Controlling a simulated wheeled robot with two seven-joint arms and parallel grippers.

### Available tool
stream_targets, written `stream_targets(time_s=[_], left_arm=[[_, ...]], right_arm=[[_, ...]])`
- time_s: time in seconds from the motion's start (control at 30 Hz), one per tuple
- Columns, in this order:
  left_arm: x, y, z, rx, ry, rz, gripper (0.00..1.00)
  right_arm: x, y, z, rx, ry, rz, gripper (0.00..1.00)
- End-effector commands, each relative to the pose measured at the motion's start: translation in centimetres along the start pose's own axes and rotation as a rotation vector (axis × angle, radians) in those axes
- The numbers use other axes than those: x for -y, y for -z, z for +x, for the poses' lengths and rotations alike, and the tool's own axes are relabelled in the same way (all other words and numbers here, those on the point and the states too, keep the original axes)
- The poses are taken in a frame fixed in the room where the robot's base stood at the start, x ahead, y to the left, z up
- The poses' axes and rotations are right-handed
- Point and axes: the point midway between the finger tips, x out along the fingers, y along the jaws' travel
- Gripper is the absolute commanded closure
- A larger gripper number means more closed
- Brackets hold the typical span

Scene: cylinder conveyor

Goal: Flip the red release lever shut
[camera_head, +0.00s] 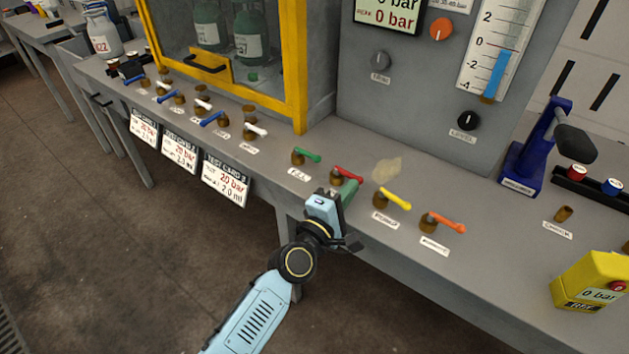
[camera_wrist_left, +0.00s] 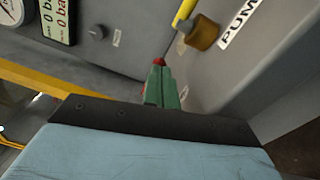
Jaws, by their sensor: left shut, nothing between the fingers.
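The red release lever (camera_head: 348,175) is on a brass valve on the bench, between the green and yellow levers. My left gripper (camera_head: 348,187) is shut with nothing between its fingers, right at this lever and hiding much of its valve and label. In the left wrist view, the closed green fingertips (camera_wrist_left: 161,85) have a bit of the red lever (camera_wrist_left: 159,61) showing just beyond them. I cannot tell whether they touch. My right gripper is not in view.
The green lever (camera_head: 307,155) is to the left, and the yellow (camera_head: 396,199) and orange (camera_head: 447,223) levers are to the right. A yellow-framed cabinet (camera_head: 300,115) and a grey gauge panel (camera_head: 425,115) stand behind. A blue hand pump (camera_head: 528,160) is at the right.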

Motion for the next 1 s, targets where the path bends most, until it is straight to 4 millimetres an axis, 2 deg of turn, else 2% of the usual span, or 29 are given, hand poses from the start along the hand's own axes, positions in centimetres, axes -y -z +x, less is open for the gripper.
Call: stream_targets(time_s=[0.17,0.27,0.3,0.4,0.63,0.8,1.0], left_arm=[[0.4,0.3,-1.4,0.003,0.003,0.002,1.00],[0.7,0.6,-2.9,0.007,0.004,0.003,1.00],[0.8,-0.1,-3.3,0.010,0.005,-0.003,1.00],[1.1,-2.6,-4.0,0.009,0.004,-0.006,1.00],[2.1,-6.8,-5.5,0.008,0.003,-0.005,1.00],[2.6,-8.3,-6.0,0.008,0.003,-0.001,1.00],[2.7,-8.7,-6.2,0.007,0.002,0.000,1.00]], right_arm=[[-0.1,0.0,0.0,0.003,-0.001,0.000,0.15],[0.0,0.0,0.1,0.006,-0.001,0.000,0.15],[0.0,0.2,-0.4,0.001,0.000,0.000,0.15],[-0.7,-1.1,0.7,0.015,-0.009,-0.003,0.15],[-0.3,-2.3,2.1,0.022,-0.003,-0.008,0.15],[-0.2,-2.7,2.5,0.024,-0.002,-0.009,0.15],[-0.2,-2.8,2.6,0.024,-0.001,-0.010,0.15]])
